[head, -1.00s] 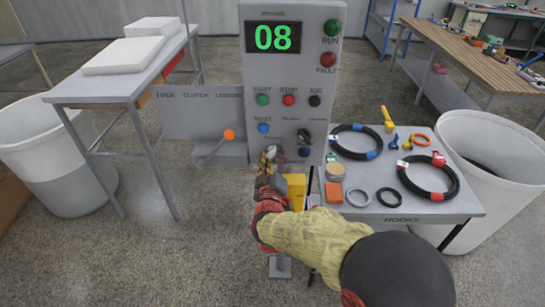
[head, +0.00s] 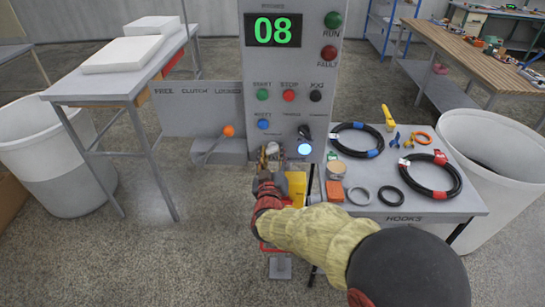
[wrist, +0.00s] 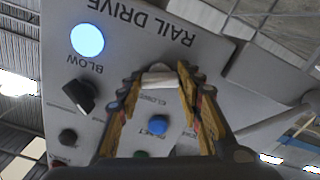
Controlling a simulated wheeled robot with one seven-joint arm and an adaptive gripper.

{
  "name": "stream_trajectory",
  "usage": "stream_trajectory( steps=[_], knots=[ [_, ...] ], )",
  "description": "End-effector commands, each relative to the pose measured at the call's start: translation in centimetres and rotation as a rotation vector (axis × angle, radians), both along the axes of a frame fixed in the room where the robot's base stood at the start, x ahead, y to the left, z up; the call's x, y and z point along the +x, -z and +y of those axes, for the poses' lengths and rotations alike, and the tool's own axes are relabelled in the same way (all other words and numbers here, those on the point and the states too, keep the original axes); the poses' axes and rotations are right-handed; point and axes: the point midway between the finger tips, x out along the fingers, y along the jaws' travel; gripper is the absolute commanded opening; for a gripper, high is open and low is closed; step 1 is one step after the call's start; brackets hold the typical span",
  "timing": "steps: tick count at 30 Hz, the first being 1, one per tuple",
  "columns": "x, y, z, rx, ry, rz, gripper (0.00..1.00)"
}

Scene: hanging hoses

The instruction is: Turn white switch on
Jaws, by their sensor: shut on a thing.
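The white switch (wrist: 158,80) is at the lower part of the grey control panel (head: 293,75), seen upside down in the wrist view. My gripper (wrist: 160,76) is shut on it, with one finger on each side. In the head view my gripper (head: 270,156) is at the panel's lower left, and the switch is mostly hidden between the fingers. A round lamp (wrist: 87,40) marked BLOW glows pale blue beside the switch; it also shows lit in the head view (head: 305,149).
A black selector knob (wrist: 82,95) and a blue button (wrist: 157,124) are close to my fingers. An orange-tipped lever (head: 229,131) stands left of the panel. A small table (head: 390,218) with coiled hoses is at the right. White bins stand on both sides.

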Motion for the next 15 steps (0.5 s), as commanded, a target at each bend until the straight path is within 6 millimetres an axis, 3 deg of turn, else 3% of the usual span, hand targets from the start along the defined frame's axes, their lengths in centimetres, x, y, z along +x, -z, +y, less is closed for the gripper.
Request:
stream_trajectory(
  steps=[15],
  knots=[
    [-0.02, 0.22, 0.05, 0.354, -0.001, -0.010, 0.11]
  ],
)
